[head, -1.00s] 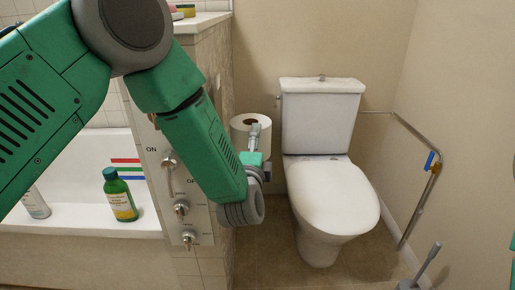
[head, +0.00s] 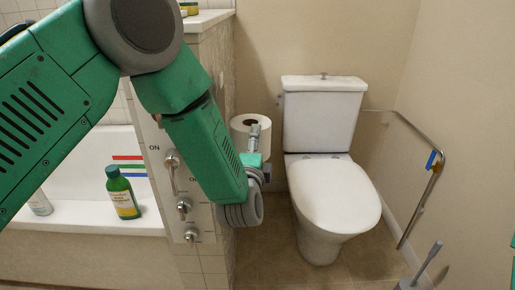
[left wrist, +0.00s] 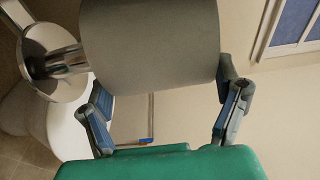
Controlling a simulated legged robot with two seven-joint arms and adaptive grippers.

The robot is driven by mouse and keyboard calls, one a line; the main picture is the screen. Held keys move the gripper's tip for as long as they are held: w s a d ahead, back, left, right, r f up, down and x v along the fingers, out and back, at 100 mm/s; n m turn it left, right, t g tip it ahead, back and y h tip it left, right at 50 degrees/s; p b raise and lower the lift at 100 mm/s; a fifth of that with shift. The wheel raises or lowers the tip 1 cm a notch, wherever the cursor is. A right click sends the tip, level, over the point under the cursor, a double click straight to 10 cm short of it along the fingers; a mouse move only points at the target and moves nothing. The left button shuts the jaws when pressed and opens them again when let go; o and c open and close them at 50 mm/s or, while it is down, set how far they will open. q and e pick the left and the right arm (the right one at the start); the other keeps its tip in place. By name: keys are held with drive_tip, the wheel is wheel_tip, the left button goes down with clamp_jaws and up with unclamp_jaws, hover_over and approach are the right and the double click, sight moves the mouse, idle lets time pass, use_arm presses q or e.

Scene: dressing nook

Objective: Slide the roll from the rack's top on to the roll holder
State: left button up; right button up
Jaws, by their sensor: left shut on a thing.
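The white toilet roll (head: 242,144) is beside the toilet in the head view, its round hole facing up. It also shows as a grey, shaded cylinder in the left wrist view (left wrist: 150,45). My left gripper (head: 257,132) is shut on the roll, with one finger on each side in the left wrist view (left wrist: 165,95). A chrome disc with a short rod (left wrist: 52,65), which looks like part of a holder or rack, is left of the roll in that view. The rod meets the roll's edge; whether it enters the core is hidden. My right gripper is out of view.
The toilet (head: 325,190) stands just right of the roll. A tiled partition with taps (head: 180,180) and a bath are at the left, with a green bottle (head: 122,193) on the bath's rim. A metal rail (head: 425,150) and brush handle (head: 428,262) are at the right.

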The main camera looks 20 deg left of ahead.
use_arm(q)
drive_tip(key=shift+f, duration=0.1)
drive_tip(key=shift+d+f, duration=0.15)
drive_tip(key=shift+f, duration=0.35)
idle(0.7)
drive_tip(key=shift+f, duration=0.2)
idle(0.4)
drive_tip(key=shift+f, duration=0.45)
drive_tip(key=shift+f+b, duration=0.25)
drive_tip(key=shift+b, duration=0.15)
drive_tip(key=shift+f, duration=0.3)
drive_tip(key=shift+f, duration=0.2)
drive_tip(key=shift+f+b, duration=0.3)
drive_tip(key=shift+f, duration=0.1)
drive_tip(key=shift+f, duration=0.1)
idle(0.5)
